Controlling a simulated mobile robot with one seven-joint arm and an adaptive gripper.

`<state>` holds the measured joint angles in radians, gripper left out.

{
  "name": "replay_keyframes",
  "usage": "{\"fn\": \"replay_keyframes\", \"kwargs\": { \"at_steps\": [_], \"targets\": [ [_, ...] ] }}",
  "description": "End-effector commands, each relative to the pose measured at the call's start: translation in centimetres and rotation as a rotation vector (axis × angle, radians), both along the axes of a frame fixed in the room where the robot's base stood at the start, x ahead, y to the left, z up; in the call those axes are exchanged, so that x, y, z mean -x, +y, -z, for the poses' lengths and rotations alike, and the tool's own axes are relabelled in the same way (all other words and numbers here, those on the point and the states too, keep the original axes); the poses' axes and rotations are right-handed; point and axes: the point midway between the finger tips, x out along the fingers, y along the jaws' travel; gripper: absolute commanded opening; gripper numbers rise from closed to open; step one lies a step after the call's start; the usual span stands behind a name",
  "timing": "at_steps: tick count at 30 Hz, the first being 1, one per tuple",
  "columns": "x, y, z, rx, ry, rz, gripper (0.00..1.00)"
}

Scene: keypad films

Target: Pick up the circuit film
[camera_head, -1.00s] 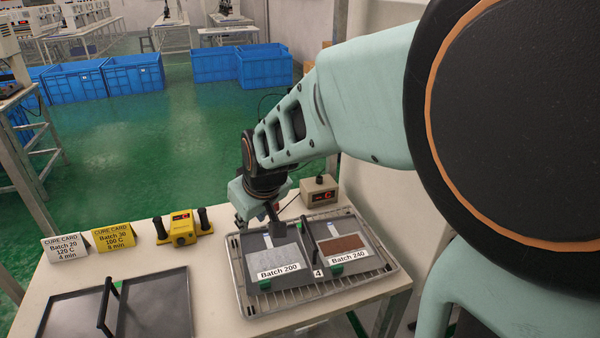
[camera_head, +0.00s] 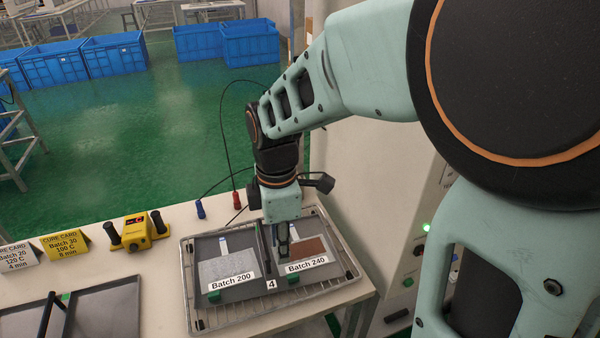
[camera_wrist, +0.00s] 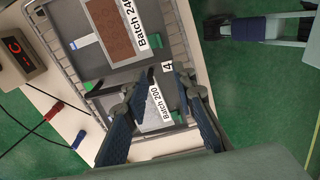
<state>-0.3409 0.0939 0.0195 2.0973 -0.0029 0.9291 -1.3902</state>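Two films lie in a dark two-part tray (camera_head: 240,296). A grey speckled film (camera_head: 228,268), labelled Batch 200, is in the left compartment. A reddish-brown film (camera_head: 307,249), labelled Batch 240, is in the right one. I cannot tell which is meant by circuit film. My gripper (camera_head: 283,250) points down over the right compartment, beside the brown film's left edge. In the wrist view my gripper (camera_wrist: 160,72) has its fingers apart with nothing held. The brown film (camera_wrist: 107,29) lies beyond the fingertips; the grey film (camera_wrist: 154,108) shows partly between the fingers.
A wire rack (camera_head: 190,290) holds the tray, with a raised divider handle (camera_head: 262,250) between compartments. A yellow two-handled tool (camera_head: 137,231), a yellow cure card (camera_head: 65,244) and another dark tray (camera_head: 110,308) stand left. Red and blue plugs (camera_head: 201,209) lie behind. A display box (camera_wrist: 20,58) is near the rack.

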Motion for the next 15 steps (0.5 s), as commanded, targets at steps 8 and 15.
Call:
{"fn": "replay_keyframes", "kwargs": {
  "at_steps": [8,15],
  "targets": [
    [0.7,-0.2,2.5,0.01,0.027,-0.057,0.25],
    [0.5,-0.2,5.4,0.008,0.023,-0.055,0.25]
  ]
}}
